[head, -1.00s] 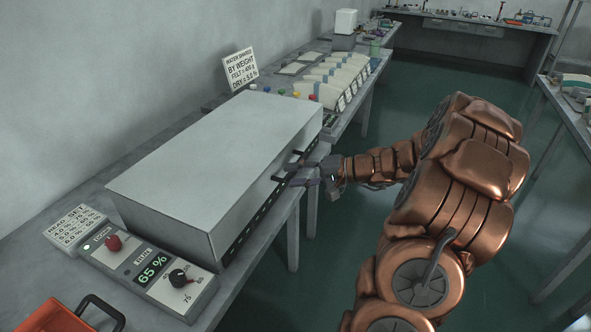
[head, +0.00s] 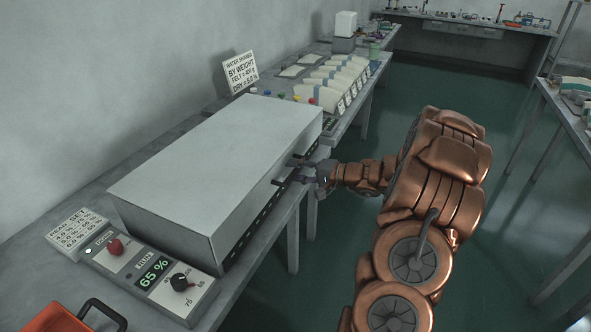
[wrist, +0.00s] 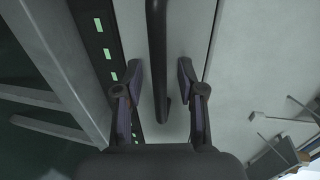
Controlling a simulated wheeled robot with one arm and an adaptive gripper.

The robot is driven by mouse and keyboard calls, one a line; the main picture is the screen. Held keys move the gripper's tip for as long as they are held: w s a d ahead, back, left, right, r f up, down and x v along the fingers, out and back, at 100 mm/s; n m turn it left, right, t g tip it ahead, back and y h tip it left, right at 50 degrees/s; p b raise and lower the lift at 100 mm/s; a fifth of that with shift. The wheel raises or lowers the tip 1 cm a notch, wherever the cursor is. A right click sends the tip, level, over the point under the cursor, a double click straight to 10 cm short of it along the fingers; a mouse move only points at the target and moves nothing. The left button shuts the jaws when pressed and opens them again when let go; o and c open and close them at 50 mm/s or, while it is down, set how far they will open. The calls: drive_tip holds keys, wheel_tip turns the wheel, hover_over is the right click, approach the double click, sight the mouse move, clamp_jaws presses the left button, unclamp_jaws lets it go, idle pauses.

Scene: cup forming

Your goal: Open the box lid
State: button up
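The box (head: 165,229) is a long grey case on the bench, and its flat grey lid (head: 215,145) looks closed. A dark bar handle (wrist: 157,50) runs along the box's front face. My gripper (head: 299,172) is at that front face, near the box's far end. In the wrist view, my gripper (wrist: 158,78) is open, with one finger on each side of the bar. Gaps show between the bar and both fingers. In the head view, my gripper partly hides the handle.
A control panel (head: 137,294) with a red knob, a black dial and a "65 %" display sits at the box's near end. An orange tray (head: 52,318) is at lower left. White wedge-shaped items (head: 335,82) stand beyond the box. Green floor (head: 400,92) is clear at right.

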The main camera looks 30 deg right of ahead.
drive_tip(key=shift+w+a, duration=0.1)
drive_tip(key=shift+w, duration=0.05)
clamp_jaws()
idle(0.7)
